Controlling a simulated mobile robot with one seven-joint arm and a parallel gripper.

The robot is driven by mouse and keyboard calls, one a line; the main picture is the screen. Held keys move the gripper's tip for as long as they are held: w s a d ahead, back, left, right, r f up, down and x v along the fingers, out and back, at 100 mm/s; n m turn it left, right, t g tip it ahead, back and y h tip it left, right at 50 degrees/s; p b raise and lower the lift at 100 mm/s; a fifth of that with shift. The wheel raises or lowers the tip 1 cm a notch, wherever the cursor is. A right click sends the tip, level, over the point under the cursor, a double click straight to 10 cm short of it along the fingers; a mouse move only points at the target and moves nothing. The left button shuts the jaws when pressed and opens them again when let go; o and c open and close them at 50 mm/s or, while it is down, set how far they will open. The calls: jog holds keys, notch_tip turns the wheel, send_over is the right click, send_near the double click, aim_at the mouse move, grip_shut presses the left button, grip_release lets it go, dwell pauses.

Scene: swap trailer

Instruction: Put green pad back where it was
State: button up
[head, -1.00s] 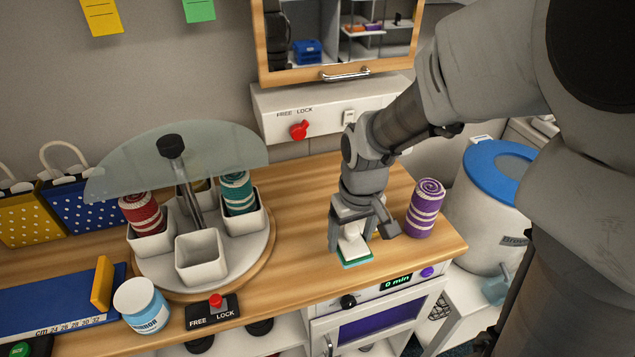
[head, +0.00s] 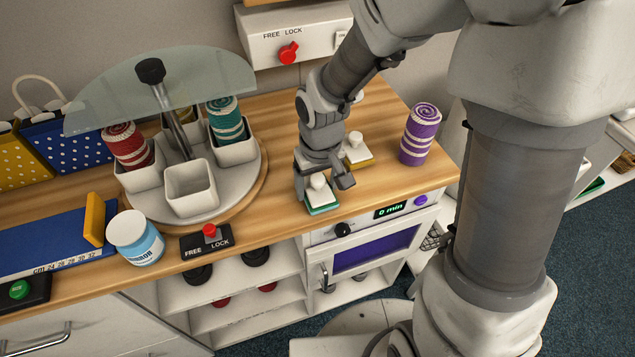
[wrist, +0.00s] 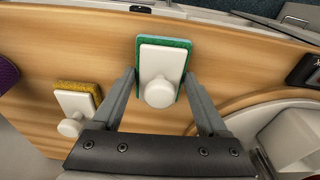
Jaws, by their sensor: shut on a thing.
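The green pad (head: 322,207) has a white top plate and a white knob. It is at the front of the wooden counter, above the oven panel; I cannot tell whether it touches the wood. My gripper (head: 320,187) is over it from above and shut on it. In the wrist view the green pad (wrist: 165,62) sits between the two fingertips (wrist: 160,84), one at each side. A yellow pad (head: 357,152) with a similar white top and knob rests just behind and right, partly behind my gripper; it also shows in the wrist view (wrist: 77,100).
A purple roll (head: 420,134) stands at the counter's right. The turntable (head: 252,180) with white cups, rolls and a glass shield is to the left. A red-button FREE/LOCK box (head: 206,242) and blue jar (head: 136,238) stand at the front edge. Bare wood lies between turntable and pads.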

aim_at(320, 184)
jog(key=o, duration=1.1)
jog(key=r+p, duration=0.1)
jog(key=r, duration=0.3)
jog(key=s+r+p, duration=0.1)
jog(key=r, duration=0.3)
jog(key=r+p, duration=0.1)
jog(key=r, duration=0.3)
jog(key=shift+s+d+r, duration=0.1)
jog(key=shift+s+d, duration=0.05)
jog(key=shift+d, duration=0.1)
jog(key=s+d+r+m+t, duration=0.1)
jog(key=s+d+r, duration=0.2)
jog(key=s+d+r+m+t, duration=0.1)
jog(key=s+d+r+t, duration=0.1)
jog(key=s+d+r, duration=0.1)
jog(key=s+d+r+m+t, duration=0.1)
jog(key=s+d+r, duration=0.3)
jog(key=s+r, duration=0.1)
jog(key=shift+d+r+m, duration=0.1)
jog(key=shift+r+m, duration=0.1)
jog(key=shift+m, duration=0.1)
